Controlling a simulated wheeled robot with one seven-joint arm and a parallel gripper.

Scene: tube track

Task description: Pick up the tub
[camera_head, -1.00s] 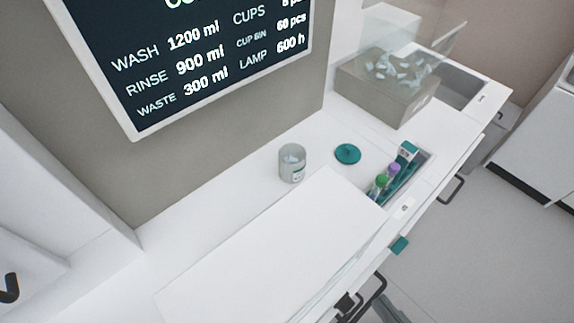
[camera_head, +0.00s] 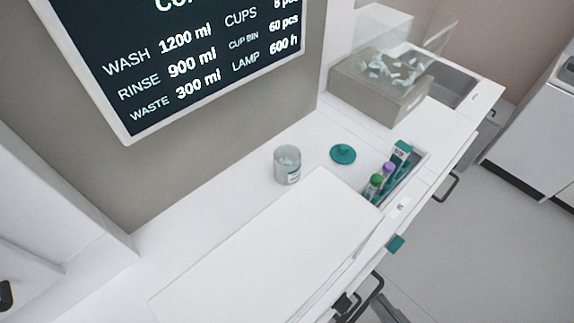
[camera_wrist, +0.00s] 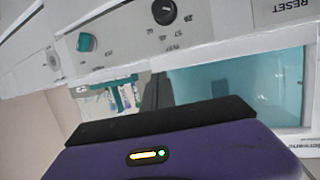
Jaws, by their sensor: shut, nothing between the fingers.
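The tub is most likely the small clear grey jar (camera_head: 287,166) with a label, standing upright and open-topped on the white counter in the head view. A round teal lid (camera_head: 343,154) lies flat on the counter to its right, apart from it. My gripper (camera_wrist: 160,121) shows in the wrist view as a black bar in front of a purple housing. It is shut and empty. The jar does not show in the wrist view, and my gripper is not clearly seen in the head view.
A raised white panel (camera_head: 265,245) lies just in front of the jar. A recessed tray with capped tubes (camera_head: 375,182) is to the right. A grey box with a clear cover (camera_head: 380,90) stands at the back right. A wall screen (camera_head: 185,55) hangs behind. The wrist view shows a knob panel (camera_wrist: 125,30).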

